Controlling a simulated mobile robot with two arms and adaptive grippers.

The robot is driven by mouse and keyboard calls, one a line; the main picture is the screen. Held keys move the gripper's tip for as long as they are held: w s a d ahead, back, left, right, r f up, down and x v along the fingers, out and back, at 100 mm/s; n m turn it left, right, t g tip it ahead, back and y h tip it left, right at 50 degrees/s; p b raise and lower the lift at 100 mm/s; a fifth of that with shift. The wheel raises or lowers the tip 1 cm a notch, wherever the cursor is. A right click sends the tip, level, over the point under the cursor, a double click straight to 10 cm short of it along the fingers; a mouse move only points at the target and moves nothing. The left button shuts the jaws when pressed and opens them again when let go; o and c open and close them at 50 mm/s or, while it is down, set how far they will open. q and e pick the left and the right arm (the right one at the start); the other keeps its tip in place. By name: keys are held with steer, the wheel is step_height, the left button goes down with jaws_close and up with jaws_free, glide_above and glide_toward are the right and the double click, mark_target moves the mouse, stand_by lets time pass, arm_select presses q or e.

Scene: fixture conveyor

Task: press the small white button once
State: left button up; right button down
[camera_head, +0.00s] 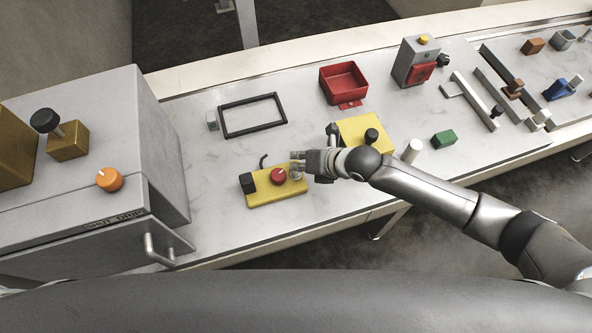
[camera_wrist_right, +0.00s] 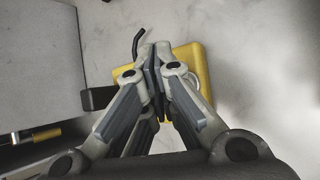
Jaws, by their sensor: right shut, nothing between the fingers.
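A yellow control box (camera_head: 262,196) lies on the grey-white table, with a round red button (camera_head: 278,175) and a black block (camera_head: 247,183) on it. The box also shows in the right wrist view (camera_wrist_right: 202,62), partly behind the fingers. My right gripper (camera_head: 298,164) is shut and empty at the right end of the box, just right of the red button. A small pale round shape (camera_head: 296,175) shows right at the fingertips; I cannot tell whether it is the white button or whether they touch. In the wrist view the shut fingers (camera_wrist_right: 156,62) hide that spot.
A grey cabinet (camera_head: 165,150) with an orange knob stands at the left. Bare table lies between the cabinet and the control box.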

steer(key=shift+f, duration=0.1)
steer(key=shift+f+b, duration=0.35)
steer(key=shift+f+b, duration=0.4)
steer(key=shift+f, duration=0.1)
stand_by(0.6)
steer(key=shift+r, duration=0.1)
steer(key=shift+r+p, duration=0.75)
steer(key=shift+r, duration=0.05)
step_height(320, 180, up, 5)
steer(key=p, duration=0.4)
steer(key=shift+r, duration=0.1)
stand_by(0.4)
